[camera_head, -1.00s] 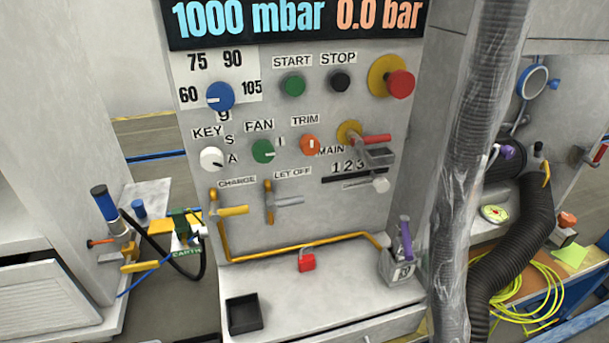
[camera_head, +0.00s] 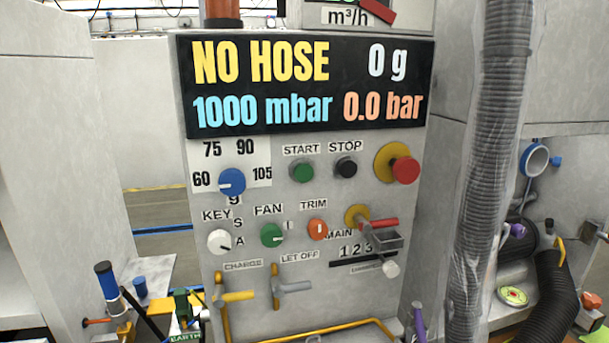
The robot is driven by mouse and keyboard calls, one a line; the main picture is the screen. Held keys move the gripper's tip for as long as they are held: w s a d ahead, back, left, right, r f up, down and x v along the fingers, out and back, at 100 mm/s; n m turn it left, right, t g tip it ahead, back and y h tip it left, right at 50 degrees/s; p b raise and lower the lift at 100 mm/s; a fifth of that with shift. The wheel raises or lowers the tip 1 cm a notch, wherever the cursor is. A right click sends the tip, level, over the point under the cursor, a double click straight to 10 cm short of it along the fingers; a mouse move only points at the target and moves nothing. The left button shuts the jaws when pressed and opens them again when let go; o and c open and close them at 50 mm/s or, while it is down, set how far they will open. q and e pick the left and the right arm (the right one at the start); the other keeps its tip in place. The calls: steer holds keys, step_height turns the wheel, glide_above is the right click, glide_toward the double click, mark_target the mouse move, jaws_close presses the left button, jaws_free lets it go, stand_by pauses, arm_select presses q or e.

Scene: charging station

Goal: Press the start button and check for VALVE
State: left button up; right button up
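The green START button (camera_head: 302,171) is on the grey panel under its label, left of the black STOP button (camera_head: 346,167). The display (camera_head: 306,86) above reads NO HOSE, 0 g, 1000 mbar and 0.0 bar; the word VALVE does not show on it. Neither of my grippers is in view, and nothing touches the START button.
A red mushroom button on yellow (camera_head: 404,169) sits at the panel's right. Below are the white key switch (camera_head: 220,241), green FAN knob (camera_head: 271,235), orange TRIM knob (camera_head: 317,229) and yellow CHARGE lever (camera_head: 238,295). A wrapped ribbed hose (camera_head: 484,170) hangs at right.

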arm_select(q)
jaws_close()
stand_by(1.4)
